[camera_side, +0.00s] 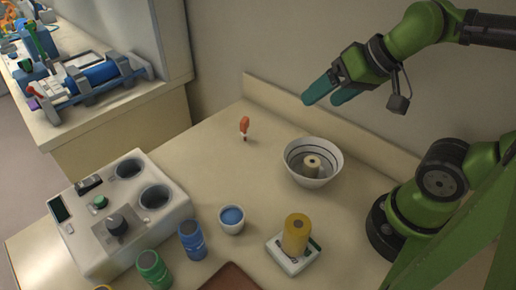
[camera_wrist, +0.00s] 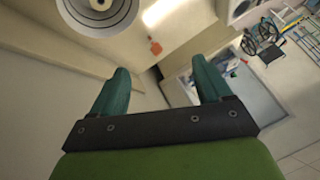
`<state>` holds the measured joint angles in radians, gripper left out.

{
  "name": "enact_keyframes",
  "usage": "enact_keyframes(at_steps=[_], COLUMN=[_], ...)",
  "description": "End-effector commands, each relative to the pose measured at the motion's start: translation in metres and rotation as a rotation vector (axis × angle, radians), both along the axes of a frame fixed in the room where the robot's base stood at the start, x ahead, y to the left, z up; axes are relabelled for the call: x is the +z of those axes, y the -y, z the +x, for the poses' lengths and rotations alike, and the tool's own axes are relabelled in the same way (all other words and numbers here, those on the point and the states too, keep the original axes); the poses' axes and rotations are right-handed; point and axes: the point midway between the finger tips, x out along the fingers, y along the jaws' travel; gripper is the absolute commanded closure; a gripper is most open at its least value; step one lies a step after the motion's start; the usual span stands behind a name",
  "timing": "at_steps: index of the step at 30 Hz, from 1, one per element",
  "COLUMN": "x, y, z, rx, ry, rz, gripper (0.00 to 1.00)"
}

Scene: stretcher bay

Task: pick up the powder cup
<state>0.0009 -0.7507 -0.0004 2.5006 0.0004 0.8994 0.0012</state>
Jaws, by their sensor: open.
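A small white cup with blue contents (camera_side: 232,220), which looks like the powder cup, stands upright on the beige counter in the side view. I do not make it out in the wrist view. My gripper (camera_side: 322,97) is high above the counter at the back right, well above and apart from the cup. Its two teal fingers also show in the wrist view (camera_wrist: 161,68), spread apart with nothing between them.
A white bowl with a central post (camera_side: 328,172) stands right of the cup. A yellow cylinder (camera_side: 296,235) sits on a white scale (camera_side: 291,258). A blue jar (camera_side: 192,240), a green jar (camera_side: 153,270) and a white machine (camera_side: 88,220) are left. An orange-handled tool (camera_side: 244,125) stands behind.

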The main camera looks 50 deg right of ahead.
Motion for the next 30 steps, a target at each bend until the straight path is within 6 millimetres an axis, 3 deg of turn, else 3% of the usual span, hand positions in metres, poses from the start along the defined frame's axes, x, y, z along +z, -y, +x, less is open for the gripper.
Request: enact_keyframes(at_steps=[10, 13, 22, 26, 30], x=[0.000, 0.000, -0.003, -0.022, -0.066], y=[0.000, 0.000, 0.000, -0.002, -0.013], z=[0.000, 0.000, 0.002, 0.016, 0.041], rx=[0.002, 0.002, 0.008, 0.067, 0.254], ry=[-0.001, -0.001, -0.006, -0.041, -0.109], rz=[-0.001, -0.001, -0.020, -0.155, -0.383], gripper=[0.22, 0.12, 0.12, 0.12, 0.12])
